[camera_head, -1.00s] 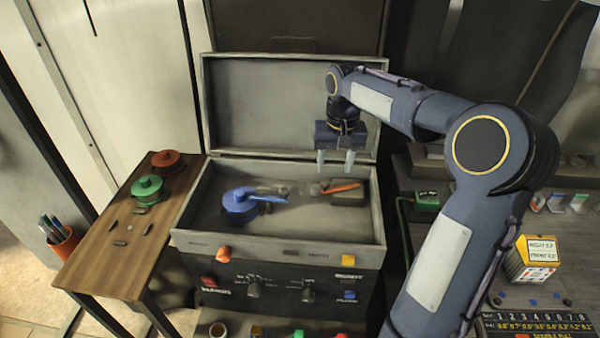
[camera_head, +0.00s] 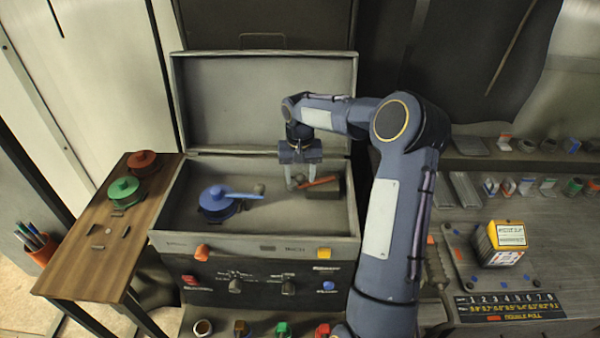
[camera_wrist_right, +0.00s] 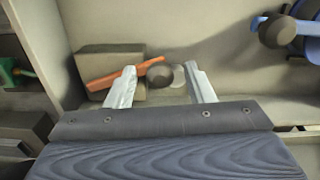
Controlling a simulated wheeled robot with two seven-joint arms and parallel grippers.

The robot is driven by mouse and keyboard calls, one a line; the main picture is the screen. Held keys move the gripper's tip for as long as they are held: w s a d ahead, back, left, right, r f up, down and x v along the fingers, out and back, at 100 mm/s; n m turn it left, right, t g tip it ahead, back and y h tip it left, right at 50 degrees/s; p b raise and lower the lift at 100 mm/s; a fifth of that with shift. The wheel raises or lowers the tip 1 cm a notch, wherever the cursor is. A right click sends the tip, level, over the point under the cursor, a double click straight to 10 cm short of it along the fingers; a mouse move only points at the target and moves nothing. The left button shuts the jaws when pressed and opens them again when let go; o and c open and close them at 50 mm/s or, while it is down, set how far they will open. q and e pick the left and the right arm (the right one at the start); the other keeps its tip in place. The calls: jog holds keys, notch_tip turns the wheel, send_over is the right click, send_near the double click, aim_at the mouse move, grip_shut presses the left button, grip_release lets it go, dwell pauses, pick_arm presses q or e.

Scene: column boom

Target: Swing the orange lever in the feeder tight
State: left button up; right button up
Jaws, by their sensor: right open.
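The orange lever (camera_head: 318,182) sits at the right inside the open grey feeder box (camera_head: 165,217), over a brown block (camera_head: 327,200). In the right wrist view the orange lever (camera_wrist_right: 108,78) slants across the block and ends in a dark round knob (camera_wrist_right: 160,75). My right gripper (camera_head: 299,186) points down into the box at the lever's knob end. In the wrist view its open fingers (camera_wrist_right: 160,88) stand on either side of the knob; I cannot tell whether they touch it. My left gripper is not in view.
A blue round part with a blue lever (camera_head: 215,198) lies left in the box. The raised lid (camera_head: 260,100) stands behind. A wooden side table (camera_head: 85,243) holds green (camera_head: 123,190) and red (camera_head: 143,162) round parts. A yellow box (camera_head: 500,243) stands on the right bench.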

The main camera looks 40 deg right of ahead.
grip_shut()
dwell(0.3)
jog(key=shift+s+a+n+b, duration=0.2)
jog(key=shift+s+n+b, duration=0.25)
jog(key=shift+s+n, duration=0.85)
jog(key=n, duration=0.1)
jog(key=s+n, duration=0.1)
jog(key=n, duration=0.1)
jog(key=shift+s, duration=0.3)
jog(key=s+n, duration=0.1)
jog(key=n, duration=0.1)
jog(key=s+d+n, duration=0.1)
jog(key=s+n, duration=0.1)
jog(key=shift+d+n, duration=0.2)
jog(key=shift+n, duration=0.1)
jog(key=shift+s+d+n, duration=0.5)
jog(key=shift+s+n, duration=0.05)
jog(key=shift+n, duration=0.4)
jog(key=shift+s+d+n, duration=0.45)
jog(key=shift+s+n, duration=0.1)
jog(key=shift+n, duration=0.4)
